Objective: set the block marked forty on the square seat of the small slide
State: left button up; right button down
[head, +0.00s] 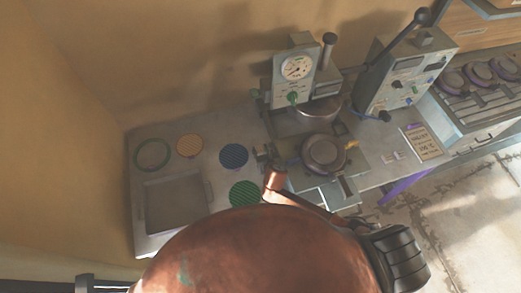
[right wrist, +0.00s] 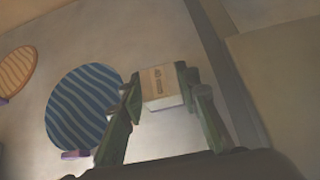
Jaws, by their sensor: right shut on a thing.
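My right gripper (right wrist: 160,92) is shut on a small pale block (right wrist: 163,84) with a tan label reading 40, seen in the right wrist view. The block sits between the green fingertips, above or at the grey bench top; the gap beneath is unclear. The blue striped disc (right wrist: 82,107) lies just left of the fingers. In the head view my copper arm hides much of that gripper. The press (head: 297,72) stands at the bench's back, with a round pan (head: 325,154) in front of it. I cannot clearly pick out the small slide's square seat. My left gripper is not visible.
Orange (head: 190,146) and green (head: 245,194) discs, a green ring (head: 153,154) and a square tray (head: 176,203) occupy the bench's left part. A control box (head: 405,75) with a lever, and a label plate (head: 422,142), are at the right.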

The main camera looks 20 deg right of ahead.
jog(key=c, duration=1.5)
grip_release()
jog(key=shift+o, duration=0.2)
